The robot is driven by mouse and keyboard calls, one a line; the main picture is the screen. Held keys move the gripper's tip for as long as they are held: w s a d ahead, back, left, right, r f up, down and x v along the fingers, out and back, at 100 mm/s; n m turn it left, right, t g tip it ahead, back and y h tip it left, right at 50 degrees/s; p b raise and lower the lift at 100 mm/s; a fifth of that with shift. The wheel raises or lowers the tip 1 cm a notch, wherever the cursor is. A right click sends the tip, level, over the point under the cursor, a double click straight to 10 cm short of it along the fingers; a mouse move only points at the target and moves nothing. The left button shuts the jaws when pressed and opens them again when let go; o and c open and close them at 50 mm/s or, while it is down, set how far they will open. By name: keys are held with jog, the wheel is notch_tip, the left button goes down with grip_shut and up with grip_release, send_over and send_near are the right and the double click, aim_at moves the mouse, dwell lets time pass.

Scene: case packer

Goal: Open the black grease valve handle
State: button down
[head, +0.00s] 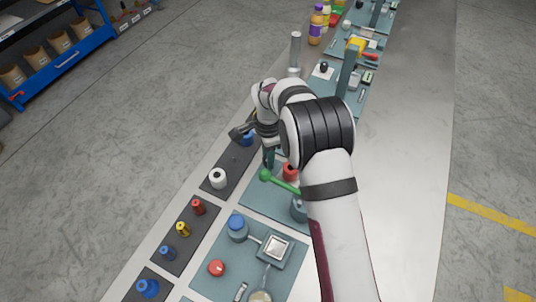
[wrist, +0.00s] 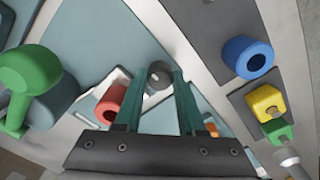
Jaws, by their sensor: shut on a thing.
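My gripper (wrist: 157,76) has its two teal fingers on either side of a dark grey, rounded knob, which I take to be the black grease valve handle (wrist: 159,72). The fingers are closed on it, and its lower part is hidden. In the head view my gripper (head: 268,158) points down at the teal panel, beside the green lever and a red part. The black handle cannot be made out there, as my arm and fingers cover that spot. How far the handle is turned cannot be told.
A green lever (head: 278,181) and a red part (head: 290,171) stand close to my fingers. A white ring (head: 218,178) and a blue ring (wrist: 248,57) sit on dark panels nearby. Yellow (wrist: 267,101) and green blocks are at the right in the wrist view.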

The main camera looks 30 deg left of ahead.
jog(key=c, duration=0.5)
grip_release()
notch_tip(320, 180, up, 16)
jog(key=shift+f, duration=0.1)
jog(key=s+d+r, duration=0.3)
jog(key=d+r, duration=0.3)
jog(key=d, duration=0.6)
jog(key=s+d+r+n+y, duration=0.1)
jog(key=s+d+r+n, duration=0.1)
jog(key=s+d, duration=0.9)
jog(key=s+d+f, duration=0.2)
jog(key=s, duration=0.4)
jog(key=s+d+f+n, duration=0.1)
jog(key=s+d+f, duration=0.1)
jog(key=s, duration=0.3)
jog(key=shift+s+d+f+n+y, duration=0.2)
jog(key=shift+s+f+n+y, duration=0.1)
jog(key=shift+s+y, duration=0.1)
